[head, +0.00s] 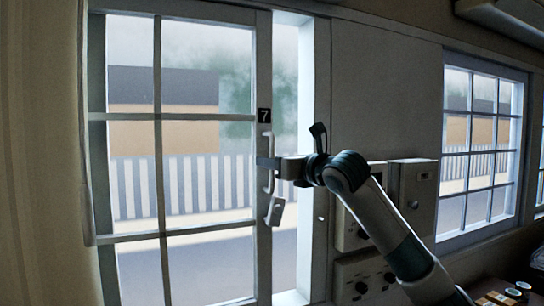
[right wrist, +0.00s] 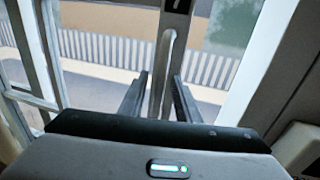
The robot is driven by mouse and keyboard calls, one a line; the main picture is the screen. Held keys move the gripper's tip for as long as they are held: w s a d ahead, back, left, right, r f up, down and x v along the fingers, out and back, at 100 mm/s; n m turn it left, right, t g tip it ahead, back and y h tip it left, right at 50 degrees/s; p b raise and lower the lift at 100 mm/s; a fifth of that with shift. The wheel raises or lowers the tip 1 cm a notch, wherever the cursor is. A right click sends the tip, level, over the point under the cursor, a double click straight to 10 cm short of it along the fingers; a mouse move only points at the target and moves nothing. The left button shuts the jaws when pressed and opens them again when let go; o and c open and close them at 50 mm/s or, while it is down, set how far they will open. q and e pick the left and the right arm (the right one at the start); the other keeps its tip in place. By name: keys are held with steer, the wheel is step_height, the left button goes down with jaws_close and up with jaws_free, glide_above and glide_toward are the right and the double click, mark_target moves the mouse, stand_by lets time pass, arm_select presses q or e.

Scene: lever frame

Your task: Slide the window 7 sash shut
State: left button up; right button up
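The window 7 sash (head: 262,215) has a grey frame with several panes and a black "7" label (head: 264,115). A strip of open gap (head: 288,80) shows between its right stile and the frame on the right. A pale vertical bar handle (head: 268,140) is on that stile; it also shows in the right wrist view (right wrist: 164,60). My right gripper (head: 270,163) is at the handle. In the right wrist view its fingers (right wrist: 160,84) stand one on each side of the handle, with space visible on both sides. My left gripper is not in view.
A small latch-like piece (head: 275,210) sits on the stile below the handle. Grey wall boxes (head: 413,195) with knobs are behind my right arm. Another closed-looking window (head: 480,150) is farther right. Small items (head: 510,292) lie on a surface at bottom right.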

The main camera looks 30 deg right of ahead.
steer(key=shift+w, duration=0.1)
jaws_close()
steer(key=shift+d+f, duration=0.1)
steer(key=shift+d, duration=0.15)
steer(key=d+b, duration=0.3)
steer(key=d, duration=0.9)
steer(key=shift+s+r, duration=0.2)
steer(key=shift+s, duration=0.2)
jaws_free()
steer(key=shift+d, duration=0.25)
steer(key=shift+d+f, duration=0.1)
